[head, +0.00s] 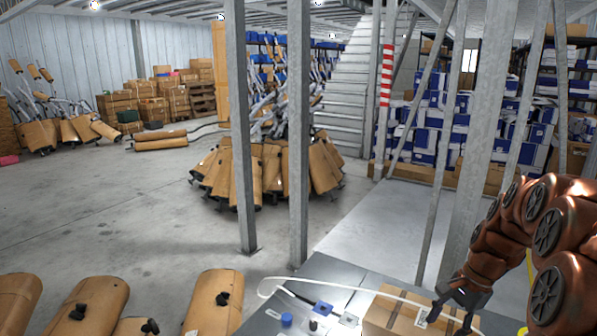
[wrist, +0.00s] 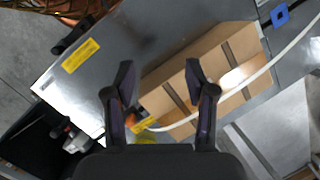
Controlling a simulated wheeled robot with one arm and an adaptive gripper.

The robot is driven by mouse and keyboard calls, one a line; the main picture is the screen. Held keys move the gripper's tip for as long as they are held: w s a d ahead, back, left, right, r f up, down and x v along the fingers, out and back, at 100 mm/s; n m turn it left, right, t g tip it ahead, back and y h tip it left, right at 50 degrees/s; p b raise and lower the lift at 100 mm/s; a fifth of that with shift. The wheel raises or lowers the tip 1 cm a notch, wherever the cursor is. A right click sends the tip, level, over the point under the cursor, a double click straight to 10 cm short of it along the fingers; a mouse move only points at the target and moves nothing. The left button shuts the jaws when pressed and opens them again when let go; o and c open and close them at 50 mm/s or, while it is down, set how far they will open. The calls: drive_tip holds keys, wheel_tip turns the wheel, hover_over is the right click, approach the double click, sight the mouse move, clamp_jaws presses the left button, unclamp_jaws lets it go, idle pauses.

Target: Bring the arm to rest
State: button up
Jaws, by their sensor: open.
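My arm (head: 520,235) comes in from the right in the head view, bent, with reddish-brown segments. My gripper (head: 459,310) is at its lower end, above a cardboard box (head: 395,312) on a grey metal table (head: 345,272). In the wrist view my gripper (wrist: 158,85) has its two dark fingers spread apart with nothing held between them. The cardboard box (wrist: 205,70) lies beyond and below the fingers. I cannot tell how far above the box the fingertips are.
A white cable (head: 350,287) runs over the table and box. A blue cap (head: 287,319) and other small items lie at the table's left. Steel posts (head: 299,140) stand behind it. Wrapped mufflers (head: 215,300) lie at the front left. Open floor (head: 130,215) lies beyond.

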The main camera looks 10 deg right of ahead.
drive_tip(key=s+a+r+n+g+h, duration=0.1)
drive_tip(key=s+a+r+n, duration=0.1)
drive_tip(key=s+a+n, duration=0.45)
drive_tip(key=s+a+r+n+g+h, duration=0.15)
drive_tip(key=s+a, duration=0.25)
drive_tip(key=a, duration=0.5)
drive_tip(key=s+a+n, duration=0.2)
drive_tip(key=s+n, duration=0.1)
drive_tip(key=s, duration=0.4)
drive_tip(key=s+a+f+n+h, duration=0.1)
drive_tip(key=s+a+n, duration=0.1)
drive_tip(key=s, duration=0.5)
drive_tip(key=shift+s+a+f+n, duration=0.2)
drive_tip(key=shift+f+n, duration=0.1)
drive_tip(key=shift+n, duration=0.5)
